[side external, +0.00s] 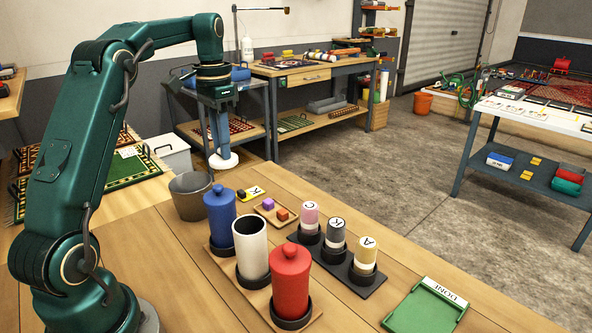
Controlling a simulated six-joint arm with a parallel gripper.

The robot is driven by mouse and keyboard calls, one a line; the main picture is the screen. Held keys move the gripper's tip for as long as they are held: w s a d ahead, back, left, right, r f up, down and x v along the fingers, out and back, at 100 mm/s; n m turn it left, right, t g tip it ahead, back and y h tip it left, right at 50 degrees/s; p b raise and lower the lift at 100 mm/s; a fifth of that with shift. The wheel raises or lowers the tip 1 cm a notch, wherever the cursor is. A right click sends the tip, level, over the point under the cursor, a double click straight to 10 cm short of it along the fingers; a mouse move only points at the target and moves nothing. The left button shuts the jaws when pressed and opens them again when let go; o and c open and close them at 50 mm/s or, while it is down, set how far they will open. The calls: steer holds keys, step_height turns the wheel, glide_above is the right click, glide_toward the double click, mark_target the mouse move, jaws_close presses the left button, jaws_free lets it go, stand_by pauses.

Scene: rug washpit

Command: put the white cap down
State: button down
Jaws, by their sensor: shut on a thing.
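The white cap (223,161) is a round white disc at the lower end of my gripper (221,148). My gripper points down and is shut on the cap, holding it in the air behind the blue canister. The white canister (251,250) stands upright and open-topped, its dark mouth showing, between the capped blue canister (220,220) and the capped red canister (290,283). All three stand in dark rings on a wooden board (223,257). The cap is apart from the canister, up and to its left in the picture.
A grey bucket (190,198) stands left of the blue canister. A small tray (272,213) with purple and orange blocks lies behind. A dark rack (337,262) holds several lettered bottles. A green tray (425,308) lies front right. Bare tabletop shows between them.

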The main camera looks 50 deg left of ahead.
mark_target(229, 161)
steer(key=f, duration=0.2)
steer(key=w+f, duration=0.1)
steer(key=f, duration=0.1)
steer(key=shift+w+a+f, duration=0.2)
steer(key=shift+f, duration=0.1)
step_height(229, 161, down, 11)
steer(key=shift+d+f, duration=0.1)
steer(key=shift+f, duration=0.2)
steer(key=c, duration=0.8)
jaws_free()
steer(key=shift+o, duration=0.2)
steer(key=shift+r, duration=0.1)
